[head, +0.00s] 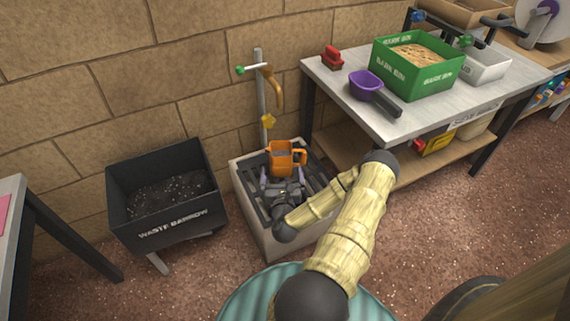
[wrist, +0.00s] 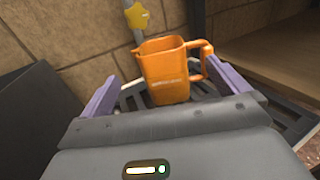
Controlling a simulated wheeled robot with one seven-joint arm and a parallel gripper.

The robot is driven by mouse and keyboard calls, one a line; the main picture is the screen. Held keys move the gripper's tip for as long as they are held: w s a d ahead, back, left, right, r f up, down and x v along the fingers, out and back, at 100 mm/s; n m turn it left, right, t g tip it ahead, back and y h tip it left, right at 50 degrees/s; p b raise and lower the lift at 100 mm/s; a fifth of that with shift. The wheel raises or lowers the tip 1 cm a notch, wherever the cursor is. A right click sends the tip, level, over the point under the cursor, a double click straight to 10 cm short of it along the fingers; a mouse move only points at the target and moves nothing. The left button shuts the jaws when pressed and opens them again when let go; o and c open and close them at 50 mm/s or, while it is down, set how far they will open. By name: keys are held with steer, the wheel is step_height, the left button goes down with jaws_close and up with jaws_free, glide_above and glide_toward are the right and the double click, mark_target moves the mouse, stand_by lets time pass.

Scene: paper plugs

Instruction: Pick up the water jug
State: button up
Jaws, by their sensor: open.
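The orange water jug (head: 281,158) stands upright on the dark slatted grate of a low grey basin (head: 246,185) under a standpipe. Its handle points to the right. In the wrist view the jug (wrist: 168,75) is straight ahead, with its handle near the right finger. My gripper (head: 283,184) is low over the grate on the near side of the jug. In the wrist view my gripper (wrist: 165,85) has its two purple fingers wide apart, one to each side of the jug. I cannot tell whether the right finger touches the handle.
The standpipe (head: 261,100) with a curved spout rises behind the jug. A black waste barrow (head: 170,228) stands left of the basin. A workbench (head: 340,95) to the right holds a green bark bin (head: 418,75), a purple scoop (head: 365,82) and a red object (head: 332,58).

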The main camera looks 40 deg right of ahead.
mark_target(281, 159)
steer(key=b+x, duration=0.1)
steer(key=x, duration=0.5)
steer(key=shift+b, duration=0.35)
steer(key=shift+f, duration=0.1)
steer(key=shift+w+d+f+b, duration=0.15)
steer(key=shift+w+d+b, duration=0.1)
steer(key=shift+b, duration=0.15)
steer(key=x, duration=0.1)
steer(key=b+x, duration=0.2)
steer(key=x, duration=0.1)
steer(key=shift+w+f, duration=0.15)
steer(key=shift+f, duration=0.15)
steer(key=shift+d+r, duration=0.1)
steer(key=shift+d, duration=0.05)
